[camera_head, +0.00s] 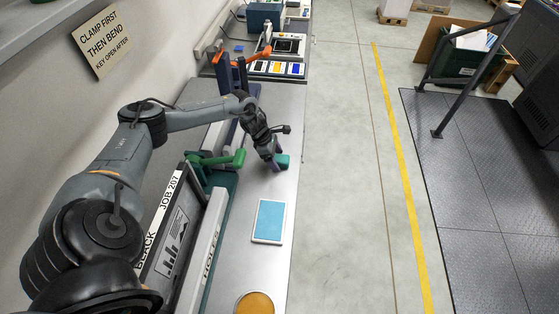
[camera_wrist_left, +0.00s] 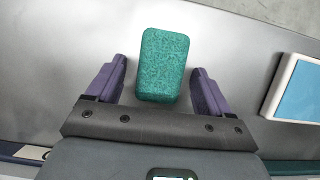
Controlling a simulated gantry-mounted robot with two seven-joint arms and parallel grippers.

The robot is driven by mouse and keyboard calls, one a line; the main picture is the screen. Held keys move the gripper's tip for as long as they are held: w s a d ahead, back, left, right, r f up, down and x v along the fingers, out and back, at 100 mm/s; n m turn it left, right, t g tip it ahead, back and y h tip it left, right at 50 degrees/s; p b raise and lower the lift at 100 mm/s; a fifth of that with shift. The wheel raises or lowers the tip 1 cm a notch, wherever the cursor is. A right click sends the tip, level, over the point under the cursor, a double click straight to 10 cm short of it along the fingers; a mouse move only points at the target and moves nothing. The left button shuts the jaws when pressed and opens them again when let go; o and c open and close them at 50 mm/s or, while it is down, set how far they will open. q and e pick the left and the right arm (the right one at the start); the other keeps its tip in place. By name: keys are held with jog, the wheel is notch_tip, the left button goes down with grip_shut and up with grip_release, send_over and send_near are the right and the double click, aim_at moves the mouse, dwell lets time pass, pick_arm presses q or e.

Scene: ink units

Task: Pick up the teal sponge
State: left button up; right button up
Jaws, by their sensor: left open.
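The teal sponge (camera_wrist_left: 163,65) lies on the grey metal bench top, seen from above in the left wrist view. In the head view the sponge (camera_head: 282,160) shows at the end of my left arm, partly hidden by the gripper. My left gripper (camera_wrist_left: 160,88) is open, with one purple finger on each side of the sponge's near part. There is a visible gap between each finger and the sponge. In the head view my left gripper (camera_head: 275,162) is low over the bench. My right gripper is in neither view.
A blue pad with a white border (camera_head: 270,221) lies nearby, also in the wrist view (camera_wrist_left: 300,90). An orange round thing (camera_head: 255,303) is at the near edge. A green-handled clamp (camera_head: 222,159) stands left of the gripper. Bare bench lies between sponge and pad.

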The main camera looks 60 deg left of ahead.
aim_at(280, 158)
pick_arm(q)
jog(key=shift+f, duration=0.2)
jog(key=c, duration=1)
jog(key=shift+r, duration=0.2)
jog(key=shift+c, duration=0.2)
jog(key=shift+r, duration=0.55)
notch_tip(280, 158, up, 2)
jog(key=shift+r+b, duration=0.25)
jog(key=shift+b, duration=0.05)
jog(key=w+d+r, duration=0.3)
jog(key=d+r, duration=0.4)
jog(key=d, duration=0.4)
jog(key=shift+w+b, duration=0.4)
